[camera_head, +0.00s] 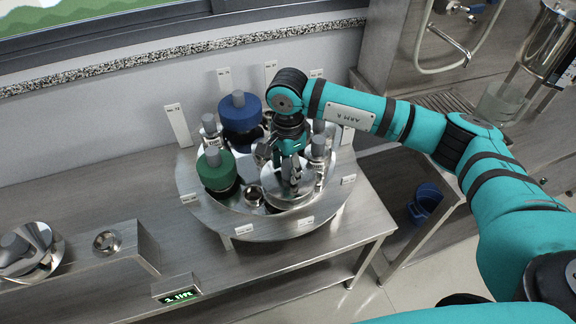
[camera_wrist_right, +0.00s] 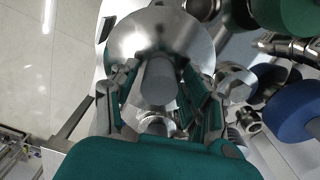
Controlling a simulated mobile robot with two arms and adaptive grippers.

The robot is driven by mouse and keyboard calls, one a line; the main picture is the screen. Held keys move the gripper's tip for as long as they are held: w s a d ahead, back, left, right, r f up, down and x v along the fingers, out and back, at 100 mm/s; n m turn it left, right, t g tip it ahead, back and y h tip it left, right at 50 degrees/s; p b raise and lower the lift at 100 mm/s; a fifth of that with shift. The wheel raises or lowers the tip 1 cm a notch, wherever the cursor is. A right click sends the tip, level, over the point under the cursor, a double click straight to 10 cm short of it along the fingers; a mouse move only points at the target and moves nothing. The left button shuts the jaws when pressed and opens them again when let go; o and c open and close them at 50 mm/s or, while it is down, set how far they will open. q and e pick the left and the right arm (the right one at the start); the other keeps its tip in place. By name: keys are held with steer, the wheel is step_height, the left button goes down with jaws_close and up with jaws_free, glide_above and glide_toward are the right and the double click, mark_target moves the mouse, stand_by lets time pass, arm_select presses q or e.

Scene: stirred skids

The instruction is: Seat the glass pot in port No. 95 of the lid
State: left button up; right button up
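The lid is a round steel ring (camera_head: 268,228) on the bench, with several ports and numbered cards around its rim. My right gripper (camera_head: 291,172) is over the front right of the lid. Its fingers stand on either side of the grey knob of a shiny steel-topped disc, seen in the right wrist view with the gripper (camera_wrist_right: 158,80) in front of the disc (camera_wrist_right: 152,30). I cannot tell whether the fingers touch the knob or whether this disc tops the glass pot. Most card numbers, including No. 95, are unreadable. My left gripper is out of view.
A green-capped pot (camera_head: 217,172) and a blue-capped pot (camera_head: 240,115) sit in the lid, with smaller steel fittings beside them. A similar shiny knobbed piece (camera_head: 35,245) stands at far left. An open hole (camera_head: 106,241) is in the raised block. A clear beaker (camera_head: 502,103) stands at right.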

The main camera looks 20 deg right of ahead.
steer(key=shift+o, duration=0.9)
step_height(320, 180, up, 12)
